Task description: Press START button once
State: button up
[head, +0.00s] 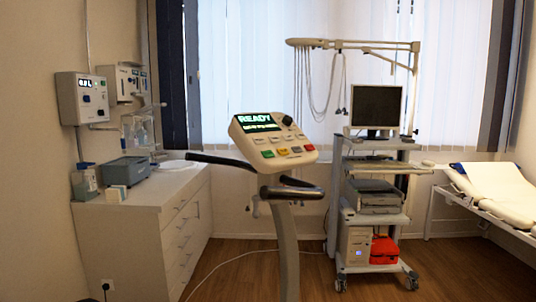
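A white console (273,140) stands on a post in the middle of the head view. Its dark display (255,122) reads READY in pale green, with a smaller blurred line below. Several buttons sit under the display. A green button (267,154) is at the left of the lower row and a red button (309,147) is at its right end. The button labels are too small to read, so I cannot tell which one is marked START. My gripper is not in view.
Dark handlebars (292,193) project below the console. A white cabinet (150,215) with a grey-blue box (127,169) stands left. A wheeled equipment cart (372,215) with a monitor stands right, beside a bed (490,190). A cable crosses the wooden floor (240,270).

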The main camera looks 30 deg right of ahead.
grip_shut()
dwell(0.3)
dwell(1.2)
